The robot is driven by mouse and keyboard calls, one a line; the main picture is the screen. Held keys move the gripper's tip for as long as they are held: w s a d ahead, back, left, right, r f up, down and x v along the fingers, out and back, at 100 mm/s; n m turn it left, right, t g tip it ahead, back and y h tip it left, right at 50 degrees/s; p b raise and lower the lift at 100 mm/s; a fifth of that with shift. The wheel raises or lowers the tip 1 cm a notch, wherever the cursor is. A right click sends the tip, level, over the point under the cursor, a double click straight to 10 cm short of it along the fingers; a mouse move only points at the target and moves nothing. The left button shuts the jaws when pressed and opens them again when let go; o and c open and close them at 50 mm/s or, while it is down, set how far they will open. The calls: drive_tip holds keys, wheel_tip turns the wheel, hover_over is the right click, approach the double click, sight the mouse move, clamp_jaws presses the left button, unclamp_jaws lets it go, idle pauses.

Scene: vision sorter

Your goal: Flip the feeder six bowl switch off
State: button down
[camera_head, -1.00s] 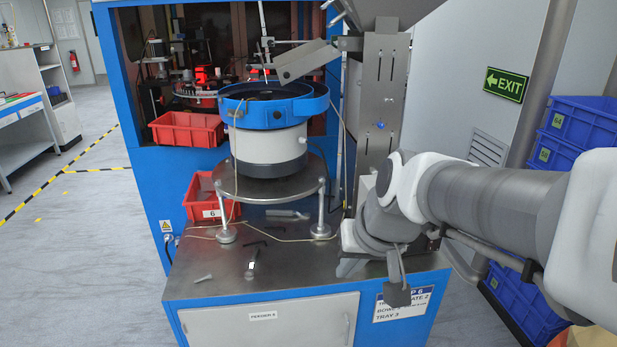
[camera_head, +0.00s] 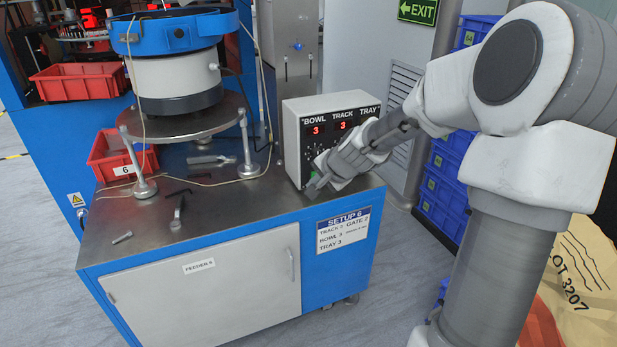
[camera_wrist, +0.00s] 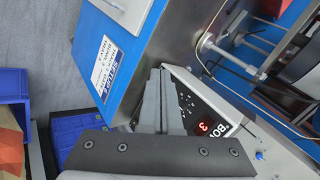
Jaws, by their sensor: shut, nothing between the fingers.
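A white control box (camera_head: 291,140) stands on the right end of the steel bench top. Its dark face is labelled BOWL, TRACK and TRAY. Red digits show 3 under BOWL and 3 under TRACK. My gripper (camera_head: 313,190) is at the lower front of the box, its fingers together and empty. My arm covers the TRAY part and much of the lower panel, so I cannot make out the bowl switch in the head view. In the wrist view the panel (camera_wrist: 205,112) shows beside my shut fingers, with one red 3 and small pale marks. I cannot tell whether the fingers touch it.
The blue bowl feeder (camera_head: 180,32) stands on a round steel stand left of the box. A red bin (camera_head: 122,157) marked 6 and loose tools lie on the bench (camera_head: 225,205). Blue crates (camera_head: 450,178) and a yellow sack (camera_head: 580,270) are at right.

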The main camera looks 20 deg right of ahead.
drive_tip(key=w+d+f+m+t+h+b, duration=0.1)
drive_tip(key=w+d+f+m+t+b, duration=0.1)
drive_tip(key=d+m, duration=0.3)
drive_tip(key=d, duration=0.3)
drive_tip(key=shift+w, duration=0.35)
drive_tip(key=shift+d+f, duration=0.1)
drive_tip(key=shift+f, duration=0.1)
drive_tip(key=x, duration=0.3)
drive_tip(key=b+x, duration=0.1)
drive_tip(key=x, duration=0.3)
drive_tip(key=r+b+x, duration=0.1)
drive_tip(key=x, duration=0.3)
drive_tip(key=shift+w, duration=0.45)
drive_tip(key=shift+w+r, duration=0.1)
drive_tip(key=shift+w, duration=1.05)
drive_tip(key=shift+r+p, duration=0.2)
drive_tip(key=shift+p, duration=0.4)
